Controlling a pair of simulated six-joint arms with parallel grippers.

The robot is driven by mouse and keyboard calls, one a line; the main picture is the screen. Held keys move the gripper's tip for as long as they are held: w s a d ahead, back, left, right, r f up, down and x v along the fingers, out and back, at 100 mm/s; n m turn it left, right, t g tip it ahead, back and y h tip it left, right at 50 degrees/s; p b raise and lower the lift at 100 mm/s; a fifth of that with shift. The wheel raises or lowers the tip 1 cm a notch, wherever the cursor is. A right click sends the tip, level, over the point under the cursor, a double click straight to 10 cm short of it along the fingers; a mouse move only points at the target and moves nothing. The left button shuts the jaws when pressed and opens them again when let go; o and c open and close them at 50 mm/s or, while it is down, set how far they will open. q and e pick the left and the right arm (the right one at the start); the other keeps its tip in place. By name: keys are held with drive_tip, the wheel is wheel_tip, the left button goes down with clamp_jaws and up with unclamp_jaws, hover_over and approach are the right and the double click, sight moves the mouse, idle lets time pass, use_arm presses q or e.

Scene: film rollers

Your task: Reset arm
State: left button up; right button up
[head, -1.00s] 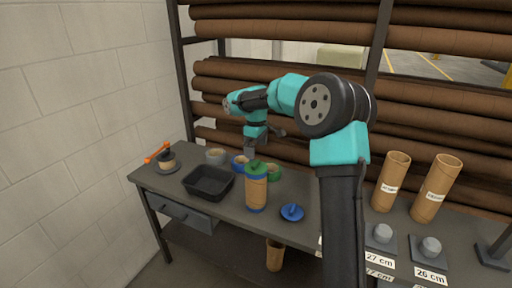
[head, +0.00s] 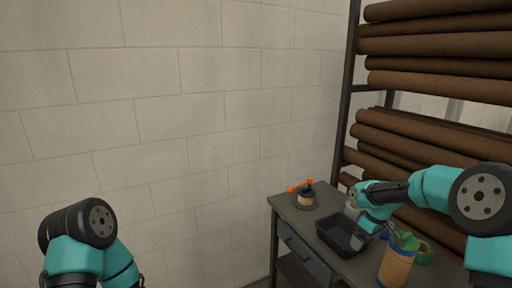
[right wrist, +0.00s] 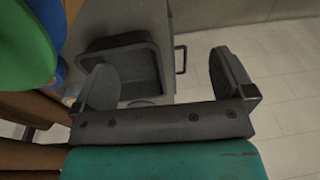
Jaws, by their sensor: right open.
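The roll has a blue band and a green top; a green disc (right wrist: 25,45) shows large at the left of the wrist view. My left arm shows only its upper joints at the lower left of the head view; its gripper is out of frame.
The black tray (head: 327,228) is on the dark table (head: 281,204). A small round item with an orange handle (head: 300,186) stands at the table's far left corner. Brown rolls (head: 430,80) fill the rack behind. A bare block wall is at left.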

drive_tip(key=s+a+f+m+y, duration=0.15)
drive_tip(key=s+a+f, duration=0.35)
drive_tip(key=f, duration=0.5)
drive_tip(key=s+a+f+m+y, duration=0.15)
drive_tip(key=s+a+f, duration=0.35)
drive_tip(key=f, duration=0.5)
drive_tip(key=s+a+f+m, duration=0.2)
drive_tip(key=s+f, duration=0.2)
drive_tip(key=s, duration=0.5)
drive_tip(key=s+a+f+m, duration=0.2)
drive_tip(key=s+f, duration=0.3)
drive_tip(key=s, duration=0.4)
drive_tip(key=shift+a+f+m+h, duration=0.2)
drive_tip(key=shift+a+m+h, duration=0.15)
drive_tip(key=shift+a, duration=0.45)
